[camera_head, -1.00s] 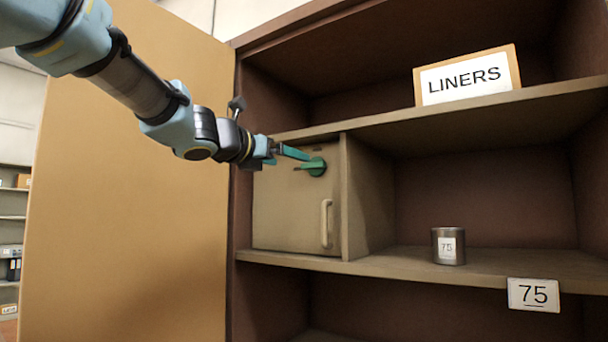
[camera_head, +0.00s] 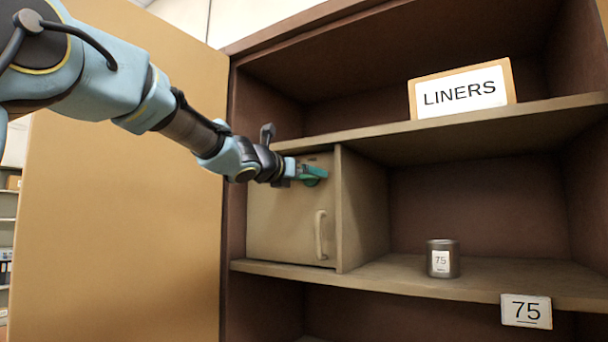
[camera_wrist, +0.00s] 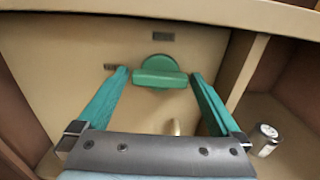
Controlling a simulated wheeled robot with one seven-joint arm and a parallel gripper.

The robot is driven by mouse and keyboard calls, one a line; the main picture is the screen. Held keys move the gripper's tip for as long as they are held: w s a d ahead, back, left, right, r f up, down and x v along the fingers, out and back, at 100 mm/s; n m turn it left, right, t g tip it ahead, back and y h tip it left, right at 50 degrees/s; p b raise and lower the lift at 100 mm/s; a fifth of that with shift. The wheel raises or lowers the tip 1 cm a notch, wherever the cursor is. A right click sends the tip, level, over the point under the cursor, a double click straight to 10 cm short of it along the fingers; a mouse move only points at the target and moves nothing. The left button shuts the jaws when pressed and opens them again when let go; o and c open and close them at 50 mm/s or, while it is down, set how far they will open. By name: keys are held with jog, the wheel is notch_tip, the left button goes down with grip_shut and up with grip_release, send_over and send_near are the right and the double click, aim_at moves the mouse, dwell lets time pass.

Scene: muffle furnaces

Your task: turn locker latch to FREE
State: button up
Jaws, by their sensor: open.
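The locker (camera_head: 280,235) is a small beige door compartment on the left of the cabinet shelf, and its door is shut. Its green latch (camera_wrist: 160,74) has a round base and a bar handle that lies level in the wrist view. Two small dark labels are on the door, one above the latch (camera_wrist: 163,36) and one to its left (camera_wrist: 111,67); their words are too small to read. My gripper (camera_wrist: 160,82) is open, with one teal finger on each side of the handle. I cannot tell whether the fingers touch it. In the head view my gripper (camera_head: 308,174) largely covers the latch.
A pale door handle (camera_head: 320,235) sits below the latch. A metal can (camera_head: 443,258) marked 75 stands on the shelf (camera_head: 400,278) to the right. A LINERS sign (camera_head: 462,91) stands on the upper shelf. The open cabinet door (camera_head: 130,210) is at the left.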

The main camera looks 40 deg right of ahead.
jog(key=shift+c, duration=0.4)
jog(key=c, duration=1.1)
jog(key=shift+o, duration=0.2)
jog(key=shift+m+b, duration=0.3)
jog(key=m+b, duration=0.2)
jog(key=shift+f+m, duration=0.15)
jog(key=shift+m, duration=0.25)
jog(key=m+b, duration=0.3)
jog(key=m, duration=0.2)
jog(key=shift+b, duration=0.3)
jog(key=m+b, duration=0.2)
jog(key=m, duration=0.3)
jog(key=shift+m+b, duration=1.2)
jog(key=shift+m, duration=1.1)
jog(key=shift+s, duration=0.1)
